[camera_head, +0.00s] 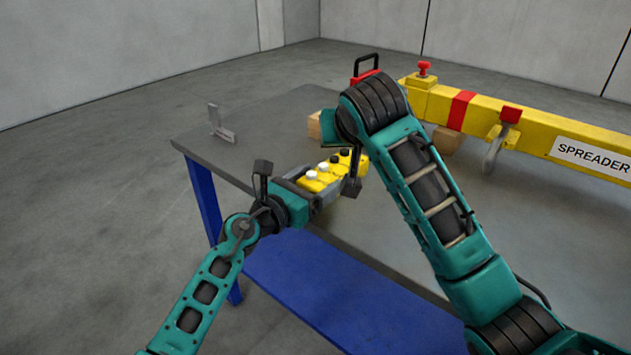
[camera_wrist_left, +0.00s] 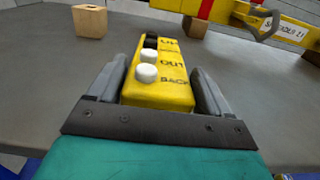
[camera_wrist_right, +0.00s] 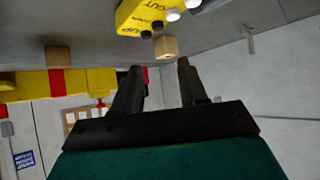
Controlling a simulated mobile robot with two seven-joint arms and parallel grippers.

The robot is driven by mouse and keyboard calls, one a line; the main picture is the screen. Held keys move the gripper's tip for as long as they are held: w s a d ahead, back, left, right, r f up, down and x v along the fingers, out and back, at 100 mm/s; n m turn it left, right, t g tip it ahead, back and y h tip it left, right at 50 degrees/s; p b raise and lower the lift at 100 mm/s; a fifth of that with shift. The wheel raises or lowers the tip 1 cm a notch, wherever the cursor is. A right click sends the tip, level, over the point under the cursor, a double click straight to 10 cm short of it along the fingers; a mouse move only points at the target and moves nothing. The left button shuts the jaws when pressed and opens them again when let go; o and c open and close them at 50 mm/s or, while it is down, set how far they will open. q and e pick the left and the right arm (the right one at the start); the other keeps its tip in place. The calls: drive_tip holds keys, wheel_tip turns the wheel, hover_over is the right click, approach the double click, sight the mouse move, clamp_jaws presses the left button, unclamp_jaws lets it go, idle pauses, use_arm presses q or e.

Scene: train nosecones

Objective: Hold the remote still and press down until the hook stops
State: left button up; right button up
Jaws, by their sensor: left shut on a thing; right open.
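The yellow remote (camera_head: 322,176) has white and black buttons and is in my left gripper (camera_head: 318,192), above the table's near edge. In the left wrist view, the fingers (camera_wrist_left: 157,75) close on both sides of the remote (camera_wrist_left: 160,96), whose white buttons sit by "OUT" and "BACK". My right gripper (camera_head: 352,172) is by the remote's far end; its arm hides part of it. In the right wrist view, its fingers (camera_wrist_right: 157,80) are open and empty, with the remote (camera_wrist_right: 140,14) beyond them. The hook (camera_head: 492,152) hangs under the yellow spreader beam (camera_head: 540,128); it also shows in the left wrist view (camera_wrist_left: 267,26).
The grey table (camera_head: 260,120) has blue legs and a blue lower panel. A metal bracket (camera_head: 221,125) stands at its left corner. Wooden blocks (camera_head: 314,125) (camera_head: 447,140) stand at the back and under the beam.

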use_arm(q)
drive_tip(key=c, duration=0.5)
use_arm(e)
clamp_jaws()
idle(1.4)
